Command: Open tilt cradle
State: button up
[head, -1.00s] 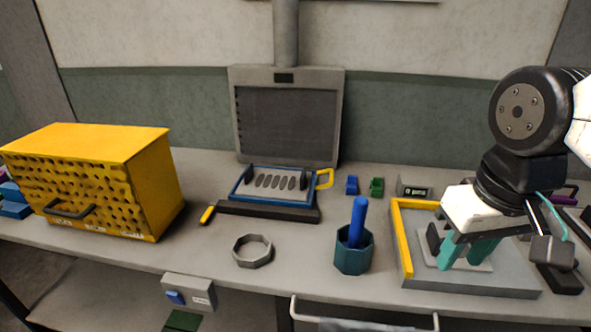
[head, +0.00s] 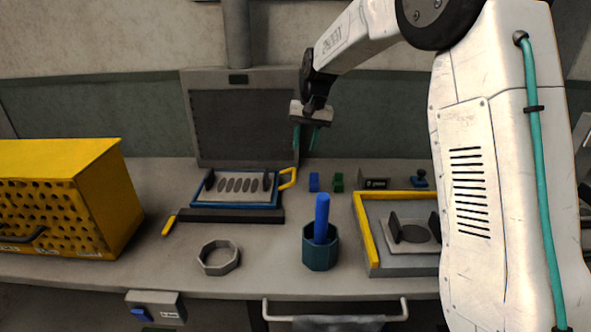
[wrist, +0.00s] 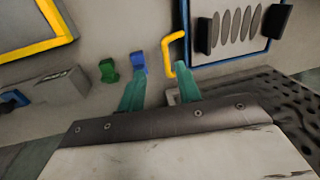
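What looks like the tilt cradle is a blue-framed plate (head: 232,203) with a row of dark oval slots, lying flat at the back of the bench. Its yellow loop handle (head: 289,178) sticks out on the right side. My gripper (head: 306,140) is open and empty, in the air above the handle, fingers pointing down. In the wrist view, the handle (wrist: 167,55) shows beyond and between the teal fingertips (wrist: 160,82), apart from them. The slotted plate (wrist: 236,27) is at the upper right there, partly cut off.
A dark screen (head: 243,125) stands behind the cradle. Blue (head: 314,182) and green (head: 338,182) blocks sit right of the handle. A teal cup with a blue rod (head: 321,245), a grey ring (head: 218,257) and a yellow-edged tray (head: 366,240) are in front. A yellow box (head: 70,195) stands left.

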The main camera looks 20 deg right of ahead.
send_near(294, 174)
jog(key=f, duration=0.5)
jog(key=a+f, duration=0.1)
jog(key=f, duration=0.2)
jog(key=shift+w+a, duration=0.1)
jog(key=shift+w, duration=0.2)
grip_shut()
